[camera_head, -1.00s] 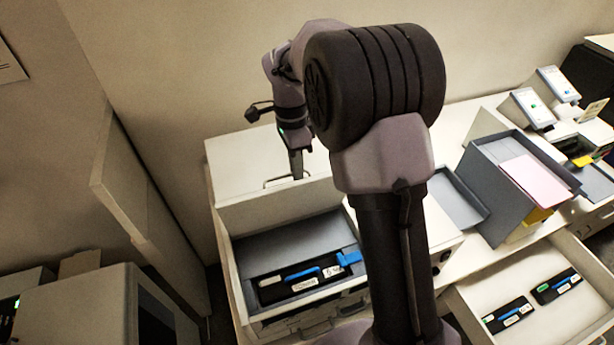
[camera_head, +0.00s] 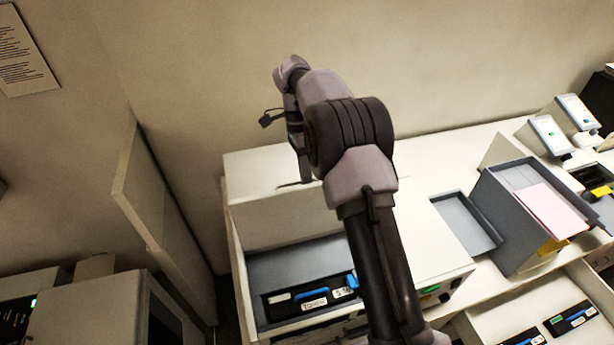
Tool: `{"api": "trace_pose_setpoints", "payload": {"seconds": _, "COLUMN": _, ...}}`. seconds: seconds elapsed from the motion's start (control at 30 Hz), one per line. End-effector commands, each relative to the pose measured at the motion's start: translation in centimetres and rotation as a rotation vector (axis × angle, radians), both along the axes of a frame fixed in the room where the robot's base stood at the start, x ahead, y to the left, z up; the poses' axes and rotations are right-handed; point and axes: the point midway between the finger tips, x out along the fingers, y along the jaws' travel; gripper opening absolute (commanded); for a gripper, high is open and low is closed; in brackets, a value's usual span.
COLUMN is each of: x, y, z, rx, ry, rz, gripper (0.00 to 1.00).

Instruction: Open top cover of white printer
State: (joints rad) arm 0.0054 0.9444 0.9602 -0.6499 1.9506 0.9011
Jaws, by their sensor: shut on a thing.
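The white printer (camera_head: 238,275) stands in front of me at the center left. Its white top cover (camera_head: 285,220) is raised and stands upright at the back of the opening. Inside, the grey bay (camera_head: 297,263) shows, with a black cartridge (camera_head: 281,309) that has white labels and a blue strip. My gripper (camera_head: 305,179) is behind the upper edge of the cover, shut on the thin cover handle (camera_head: 288,185). My own arm hides the right side of the cover and printer, and the fingertips are small and partly hidden.
A grey box (camera_head: 510,220) with a pink sheet and a grey tray (camera_head: 466,222) stand on the right. An open drawer (camera_head: 490,318) with cartridges is at lower right. An upright pale panel (camera_head: 150,190) stands left of the printer.

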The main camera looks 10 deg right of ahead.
Motion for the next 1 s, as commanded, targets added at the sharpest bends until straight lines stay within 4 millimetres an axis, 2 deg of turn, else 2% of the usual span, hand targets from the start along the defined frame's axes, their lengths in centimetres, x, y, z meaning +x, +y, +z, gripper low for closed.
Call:
{"api": "trace_pose_setpoints", "payload": {"seconds": 0.03, "x": 0.0, "y": 0.1, "z": -0.1, "rx": 0.003, "ry": 0.002, "rz": 0.001, "gripper": 0.13}}
{"api": "trace_pose_setpoints", "payload": {"seconds": 0.13, "x": 0.0, "y": 0.1, "z": -0.1, "rx": 0.002, "ry": 0.002, "rz": 0.000, "gripper": 0.31}}
{"api": "trace_pose_setpoints", "payload": {"seconds": 0.47, "x": 0.3, "y": 0.0, "z": 0.5, "rx": -0.001, "ry": -0.002, "rz": 0.000, "gripper": 0.31}}
{"api": "trace_pose_setpoints", "payload": {"seconds": 0.7, "x": 2.0, "y": 0.3, "z": 4.8, "rx": 0.001, "ry": -0.004, "rz": -0.001, "gripper": 0.31}}
{"api": "trace_pose_setpoints", "payload": {"seconds": 1.0, "x": 2.7, "y": 0.3, "z": 6.9, "rx": -0.001, "ry": 0.001, "rz": 0.001, "gripper": 0.31}}
